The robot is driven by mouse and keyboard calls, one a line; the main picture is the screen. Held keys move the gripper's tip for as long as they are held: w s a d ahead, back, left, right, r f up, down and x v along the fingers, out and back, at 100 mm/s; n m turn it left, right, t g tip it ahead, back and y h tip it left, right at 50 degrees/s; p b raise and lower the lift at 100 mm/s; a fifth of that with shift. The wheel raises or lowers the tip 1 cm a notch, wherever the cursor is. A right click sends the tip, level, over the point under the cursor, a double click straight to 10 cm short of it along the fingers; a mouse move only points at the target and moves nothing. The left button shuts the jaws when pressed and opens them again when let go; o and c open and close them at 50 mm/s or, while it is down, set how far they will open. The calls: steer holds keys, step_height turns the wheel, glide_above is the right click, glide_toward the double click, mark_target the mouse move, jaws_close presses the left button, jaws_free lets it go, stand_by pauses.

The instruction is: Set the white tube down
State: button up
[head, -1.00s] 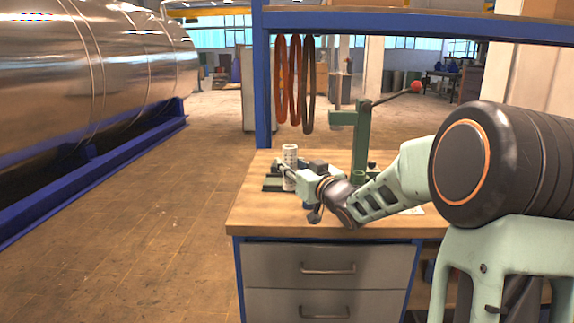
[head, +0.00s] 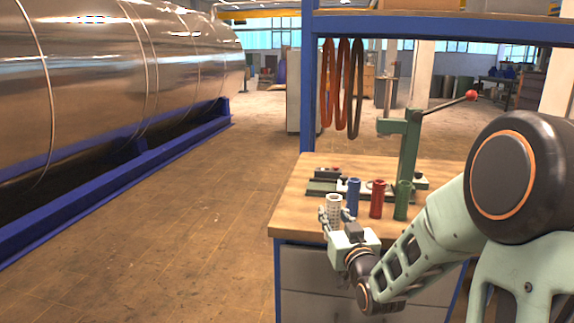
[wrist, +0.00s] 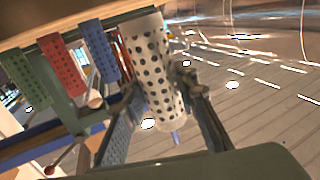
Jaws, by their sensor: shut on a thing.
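The white tube (head: 334,209) is a pale cylinder with dark perforations. My gripper (head: 336,219) is shut on it and holds it roughly upright at the front left edge of the wooden workbench (head: 300,205). In the wrist view the white tube (wrist: 152,70) sits between the two fingers (wrist: 160,115). I cannot tell from the head view whether its lower end touches anything, as the gripper hides it.
A blue tube (head: 353,197), a red tube (head: 377,199) and a green tube (head: 402,201) stand in a row on the bench. A green lever press (head: 409,150) stands behind them. A dark block (head: 325,186) lies at the back left. Open floor is left of the bench.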

steer(key=s+d+f+m+h, duration=0.1)
steer(key=s+f+m+h, duration=0.15)
steer(key=f, duration=0.35)
step_height(320, 180, up, 28)
steer(key=p, duration=2.7)
steer(key=shift+s+d+n+p, duration=0.25)
steer(key=shift+d+n+p, duration=0.05)
steer(key=shift+n+p, duration=0.05)
steer(key=shift+a, duration=0.15)
steer(key=w+f+n+y+b, duration=0.3)
steer(key=f+b, duration=0.8)
steer(key=b, duration=1.6)
steer(key=w+y, duration=0.2)
steer(key=w, duration=0.1)
steer(key=shift+n+g+y+b, duration=0.35)
steer(key=shift+n+g, duration=0.05)
steer(key=shift+f, duration=0.1)
